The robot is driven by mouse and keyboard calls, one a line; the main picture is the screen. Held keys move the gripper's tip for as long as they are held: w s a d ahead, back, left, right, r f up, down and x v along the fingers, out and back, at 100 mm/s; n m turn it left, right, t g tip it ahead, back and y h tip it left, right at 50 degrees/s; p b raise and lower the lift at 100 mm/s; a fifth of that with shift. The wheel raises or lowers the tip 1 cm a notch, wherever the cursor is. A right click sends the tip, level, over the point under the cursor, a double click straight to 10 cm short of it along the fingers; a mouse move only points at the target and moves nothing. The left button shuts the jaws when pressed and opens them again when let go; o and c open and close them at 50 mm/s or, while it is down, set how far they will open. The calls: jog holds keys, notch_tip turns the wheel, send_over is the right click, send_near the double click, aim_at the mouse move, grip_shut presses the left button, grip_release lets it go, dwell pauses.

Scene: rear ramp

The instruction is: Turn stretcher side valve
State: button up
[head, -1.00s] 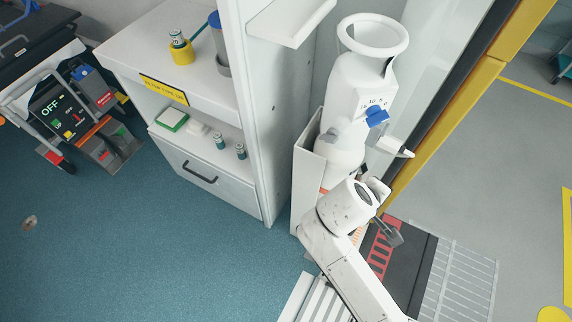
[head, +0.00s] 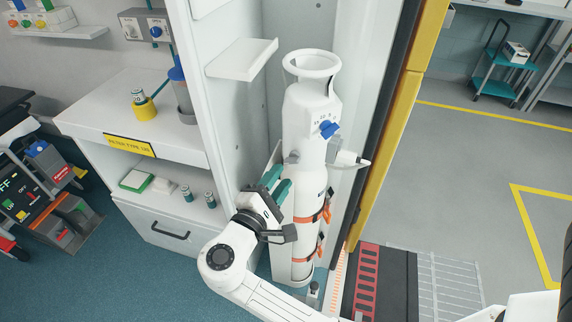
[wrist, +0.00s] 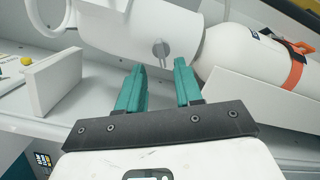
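A tall white gas cylinder (head: 304,125) stands upright in the niche, with a ring-shaped collar on top. A blue knob (head: 328,129) with a numbered dial is on its front. A small grey valve (head: 293,157) sticks out of its left side, and a white fitting (head: 348,160) points right. I cannot tell for sure which one the task names. My gripper (head: 277,180) is open and empty, just below and left of the grey valve. In the wrist view, the grey valve (wrist: 161,49) lies ahead, between the line of the teal fingers (wrist: 160,72), apart from them.
Orange straps (head: 312,216) hold the cylinder's lower part. A white shelf (head: 243,59) juts out above and left of my gripper. A cabinet (head: 108,126) stands at left. A yellow-edged door frame (head: 390,130) bounds the right side, with a ramp (head: 385,285) below.

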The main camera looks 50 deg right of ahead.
aim_at(291, 162)
jog(key=shift+w+d, duration=0.2)
jog(key=shift+d, duration=1.05)
jog(key=shift+w+d, duration=0.2)
jog(key=shift+d, duration=1)
grip_shut()
